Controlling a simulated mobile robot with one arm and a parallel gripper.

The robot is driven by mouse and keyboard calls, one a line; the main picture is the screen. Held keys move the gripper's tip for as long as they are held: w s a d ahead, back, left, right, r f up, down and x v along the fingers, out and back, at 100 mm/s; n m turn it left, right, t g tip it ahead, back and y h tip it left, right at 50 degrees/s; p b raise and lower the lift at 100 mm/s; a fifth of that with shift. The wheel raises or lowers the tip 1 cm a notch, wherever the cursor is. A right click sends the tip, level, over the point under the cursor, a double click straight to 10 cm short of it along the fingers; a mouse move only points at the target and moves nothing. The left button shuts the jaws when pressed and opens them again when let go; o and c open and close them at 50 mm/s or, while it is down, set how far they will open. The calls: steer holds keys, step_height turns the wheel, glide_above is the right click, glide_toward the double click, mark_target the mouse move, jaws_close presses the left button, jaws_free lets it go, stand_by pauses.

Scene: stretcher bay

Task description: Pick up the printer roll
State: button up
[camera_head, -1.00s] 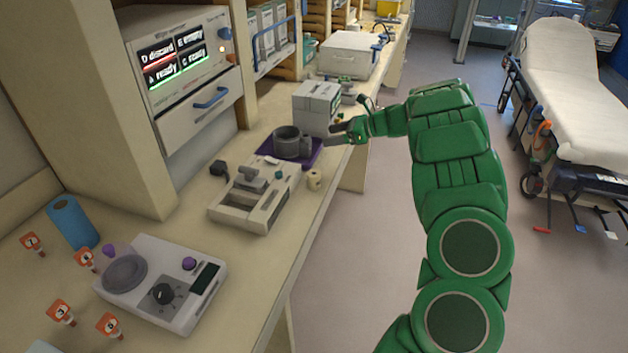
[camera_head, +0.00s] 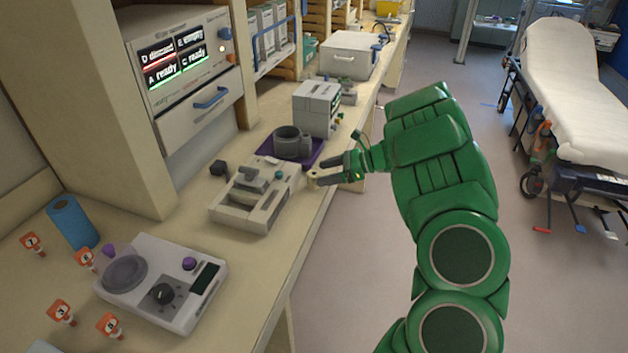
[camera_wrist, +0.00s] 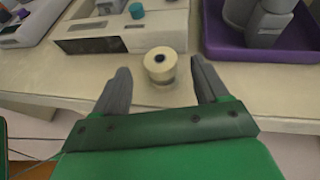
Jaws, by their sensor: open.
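The printer roll (camera_wrist: 160,68) is a small cream roll with a dark hole in its top. In the wrist view it stands upright on the counter, just ahead of and between the two open grey fingers of my gripper (camera_wrist: 159,88). There is a gap on each side of it, and nothing is held. In the head view my gripper (camera_head: 318,176) is at the counter's front edge, and its fingers hide most of the roll.
A beige device (camera_head: 258,222) stands just left of the roll. A purple tray (camera_head: 318,150) with a grey cylindrical part (camera_head: 288,140) lies behind. A boxy grey machine (camera_head: 315,108) stands farther back. The counter's front edge (camera_wrist: 60,104) is close beneath my gripper.

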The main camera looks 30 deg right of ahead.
mark_target(314, 173)
steer(key=shift+x, duration=2.25)
steer(key=shift+d+f, duration=0.1)
steer(key=c, duration=1.1)
steer(key=shift+o, duration=0.2)
